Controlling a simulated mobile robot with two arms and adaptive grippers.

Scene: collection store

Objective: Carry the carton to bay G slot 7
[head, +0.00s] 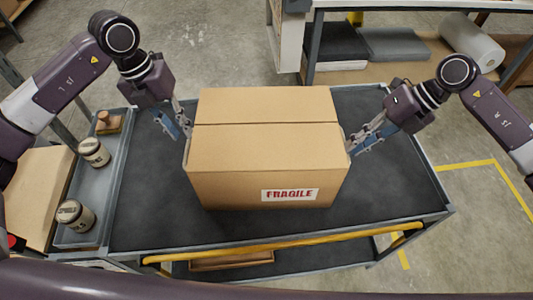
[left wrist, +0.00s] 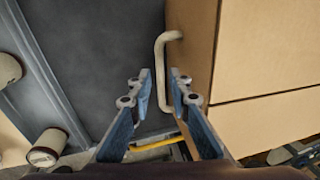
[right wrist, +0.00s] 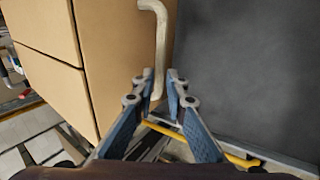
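The brown cardboard carton (head: 265,150) with a red-and-white FRAGILE label stands upright on the dark top of a cart (head: 390,190). My left gripper (head: 178,128) is at its left side, beside a pale bar handle (left wrist: 163,65). In the left wrist view the fingers (left wrist: 161,75) are open, with the handle between them and gaps showing. My right gripper (head: 352,142) is at the carton's right side. In the right wrist view its fingers (right wrist: 159,75) are open around the other pale handle (right wrist: 160,50), with small gaps. The carton's underside is hidden.
A grey side tray (head: 75,180) on the cart's left holds two jars (head: 94,152) and a wooden-handled item (head: 108,122). A yellow push bar (head: 290,242) runs along the near edge. A shelf (head: 400,68) with dark and grey pads and a white roll stands behind.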

